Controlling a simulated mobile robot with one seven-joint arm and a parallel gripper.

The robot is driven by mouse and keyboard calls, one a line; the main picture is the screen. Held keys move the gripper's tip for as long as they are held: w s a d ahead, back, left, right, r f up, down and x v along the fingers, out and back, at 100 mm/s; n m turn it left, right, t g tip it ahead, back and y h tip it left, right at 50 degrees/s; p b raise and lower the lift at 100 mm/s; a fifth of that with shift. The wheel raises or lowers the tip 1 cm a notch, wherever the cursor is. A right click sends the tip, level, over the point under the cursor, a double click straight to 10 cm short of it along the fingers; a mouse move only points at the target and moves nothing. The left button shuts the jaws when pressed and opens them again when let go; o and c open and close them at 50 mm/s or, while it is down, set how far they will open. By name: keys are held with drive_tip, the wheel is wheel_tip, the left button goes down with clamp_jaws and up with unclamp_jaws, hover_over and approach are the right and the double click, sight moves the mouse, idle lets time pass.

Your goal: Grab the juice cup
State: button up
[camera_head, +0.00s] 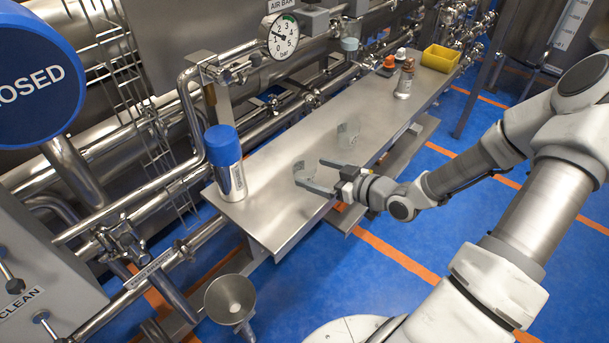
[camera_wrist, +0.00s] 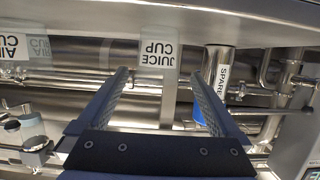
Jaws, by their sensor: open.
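A clear, hard-to-see cup (camera_head: 303,169) stands on the steel bench at the tips of my gripper (camera_head: 309,172). A second clear cup (camera_head: 348,134) stands farther back on the bench. In the wrist view, my gripper (camera_wrist: 162,76) has its two fingers wide apart. A white label reading "JUICE CUP" (camera_wrist: 160,53) shows upside down between and just beyond the fingertips. The cup's own outline is faint there, and I cannot tell whether the fingers touch it.
The steel bench (camera_head: 262,215) carries a blue-capped steel bottle (camera_head: 228,165) left of the gripper. Pipes run behind the bench. Bare bench lies between the items.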

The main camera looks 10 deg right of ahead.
sight(314, 170)
drive_tip(key=b+x, duration=0.1)
drive_tip(key=x, duration=0.3)
drive_tip(key=shift+w+f, duration=0.1)
drive_tip(key=shift+w, duration=0.3)
drive_tip(key=c, duration=1.3)
